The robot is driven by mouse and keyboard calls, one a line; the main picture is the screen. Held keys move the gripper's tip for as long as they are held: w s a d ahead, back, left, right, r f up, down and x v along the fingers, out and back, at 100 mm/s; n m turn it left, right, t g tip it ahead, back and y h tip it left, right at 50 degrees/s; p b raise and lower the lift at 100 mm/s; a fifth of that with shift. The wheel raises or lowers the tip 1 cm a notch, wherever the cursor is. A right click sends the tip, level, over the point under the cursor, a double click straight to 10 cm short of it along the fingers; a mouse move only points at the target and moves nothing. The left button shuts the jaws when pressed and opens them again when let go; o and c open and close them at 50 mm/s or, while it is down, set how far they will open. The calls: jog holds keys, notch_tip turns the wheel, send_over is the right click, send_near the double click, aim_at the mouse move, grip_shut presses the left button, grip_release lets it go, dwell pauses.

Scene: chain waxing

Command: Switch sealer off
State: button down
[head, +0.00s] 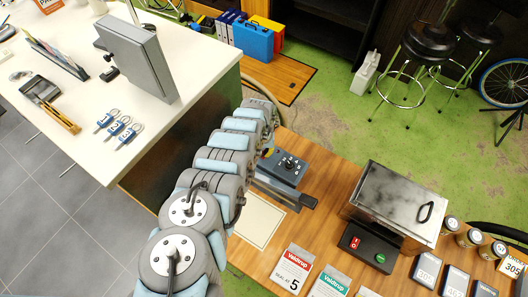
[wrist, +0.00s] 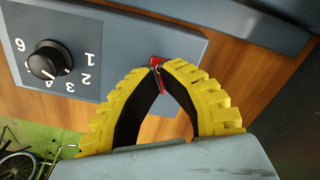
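The sealer (head: 285,168) is a blue-grey box with a dial and a long sealing arm, on the wooden bench. In the wrist view the sealer's top panel (wrist: 110,30) shows a black knob (wrist: 48,63) ringed by numbers. A small red switch (wrist: 157,63) sits at the panel's edge. My gripper (wrist: 160,67) has yellow ribbed fingers with black pads. The fingers bow outward and their tips come together at the red switch. I cannot tell whether they press it or which way it is set. My arm hides most of the gripper in the head view.
A metal box with a handle (head: 395,205) stands to the right, with a black control box with red and green buttons (head: 370,247) before it. Pouches (head: 293,270) and tins (head: 468,238) lie near.

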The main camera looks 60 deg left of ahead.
jog(key=shift+a+r+p, duration=0.1)
jog(key=shift+r+p, duration=2.55)
jog(key=shift+r, duration=0.35)
jog(key=shift+w+f, duration=0.1)
jog(key=shift+f, duration=0.05)
